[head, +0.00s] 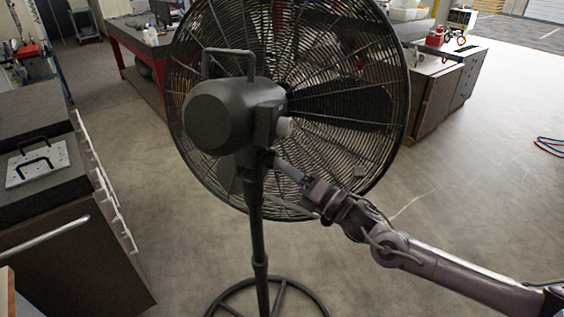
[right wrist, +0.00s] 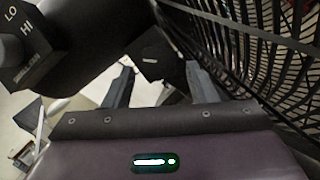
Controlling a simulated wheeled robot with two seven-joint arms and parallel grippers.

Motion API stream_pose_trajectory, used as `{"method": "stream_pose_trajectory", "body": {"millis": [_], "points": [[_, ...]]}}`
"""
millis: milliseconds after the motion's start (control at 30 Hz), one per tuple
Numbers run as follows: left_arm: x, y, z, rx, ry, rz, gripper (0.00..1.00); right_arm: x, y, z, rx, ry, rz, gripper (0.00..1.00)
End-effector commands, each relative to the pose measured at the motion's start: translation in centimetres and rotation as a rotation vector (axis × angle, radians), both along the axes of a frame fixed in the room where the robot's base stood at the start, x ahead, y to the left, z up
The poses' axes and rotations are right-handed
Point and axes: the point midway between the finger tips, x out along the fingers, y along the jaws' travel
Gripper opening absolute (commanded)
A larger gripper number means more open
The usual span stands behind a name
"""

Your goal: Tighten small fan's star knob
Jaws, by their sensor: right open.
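A large black pedestal fan stands in the middle of the head view, with its motor housing (head: 222,115) turned toward me and its round wire cage (head: 350,60) behind. A dark pole (head: 256,225) carries it. My right gripper (head: 284,168) reaches in from the right, just below the motor, close to the joint at the pole's top. In the right wrist view the open fingers (right wrist: 156,85) point at a dark block (right wrist: 158,62) under the housing. I cannot make out the star knob for certain. My left gripper is not in view.
The cage wires (right wrist: 245,60) run close along the right side of the gripper in the right wrist view. A speed switch box marked LO and HI (right wrist: 30,45) is at upper left. A dark cabinet (head: 60,240) stands at left; open floor (head: 470,190) lies at right.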

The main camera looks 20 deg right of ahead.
Motion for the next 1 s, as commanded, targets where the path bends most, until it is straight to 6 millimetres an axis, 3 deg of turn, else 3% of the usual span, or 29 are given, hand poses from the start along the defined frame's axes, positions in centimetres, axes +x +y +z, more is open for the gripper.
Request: {"method": "stream_pose_trajectory", "body": {"millis": [200, 500, 733, 1000], "points": [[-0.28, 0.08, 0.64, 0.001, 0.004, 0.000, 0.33, 1.40, 0.97, 0.48, 0.000, 0.002, 0.000, 0.52], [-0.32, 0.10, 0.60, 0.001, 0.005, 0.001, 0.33, 1.50, 1.10, 0.40, -0.001, 0.002, 0.001, 0.52], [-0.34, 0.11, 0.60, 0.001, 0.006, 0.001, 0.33, 1.50, 1.08, 0.41, -0.001, 0.002, 0.001, 0.22], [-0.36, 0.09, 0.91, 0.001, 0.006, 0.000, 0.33, 1.47, 1.09, 0.55, 0.019, 0.027, 0.001, 0.20]]}}
